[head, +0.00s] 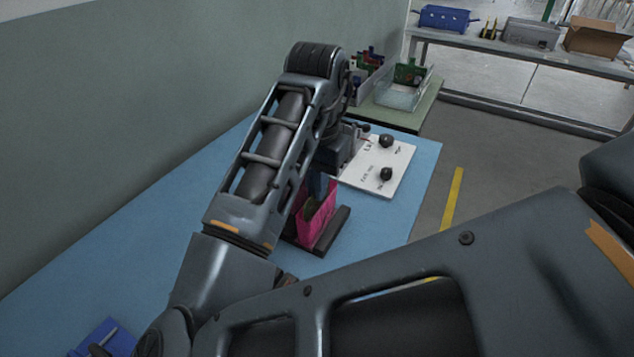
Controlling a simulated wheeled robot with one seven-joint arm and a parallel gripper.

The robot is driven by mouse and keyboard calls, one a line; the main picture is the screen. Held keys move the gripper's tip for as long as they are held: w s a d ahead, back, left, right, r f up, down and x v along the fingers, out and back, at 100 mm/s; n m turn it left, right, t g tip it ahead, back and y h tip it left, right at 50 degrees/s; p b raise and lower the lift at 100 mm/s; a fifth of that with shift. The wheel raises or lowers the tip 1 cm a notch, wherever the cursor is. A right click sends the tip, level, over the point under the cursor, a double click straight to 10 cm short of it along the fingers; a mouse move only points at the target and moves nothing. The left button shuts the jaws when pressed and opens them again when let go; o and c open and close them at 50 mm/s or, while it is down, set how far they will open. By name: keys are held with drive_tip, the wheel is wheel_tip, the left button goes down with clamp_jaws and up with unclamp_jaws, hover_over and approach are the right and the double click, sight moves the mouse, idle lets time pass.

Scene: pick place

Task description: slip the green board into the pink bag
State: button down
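The pink bag (318,224) stands upright in a dark holder (333,232) on the blue mat. My gripper (318,187) points down at the bag's mouth, and my arm covers most of it and part of the bag. An olive-green patch (322,207) shows at the bag's opening; I cannot tell whether it is a board or the bag's inside. My fingertips are too hidden to show whether they are open or shut, or on what. Another green board (409,73) sits in a clear tray (402,95) at the back.
A white panel (377,167) with black knobs lies just beyond the bag. A rack of coloured boards (367,65) stands behind it. A blue object (103,338) is at the lower left.

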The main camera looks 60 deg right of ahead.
drive_tip(key=shift+f, duration=0.15)
idle(0.5)
drive_tip(key=c, duration=1.3)
unclamp_jaws()
drive_tip(key=c, duration=0.3)
wheel_tip(320, 180, up, 8)
drive_tip(key=p, duration=0.8)
idle(0.4)
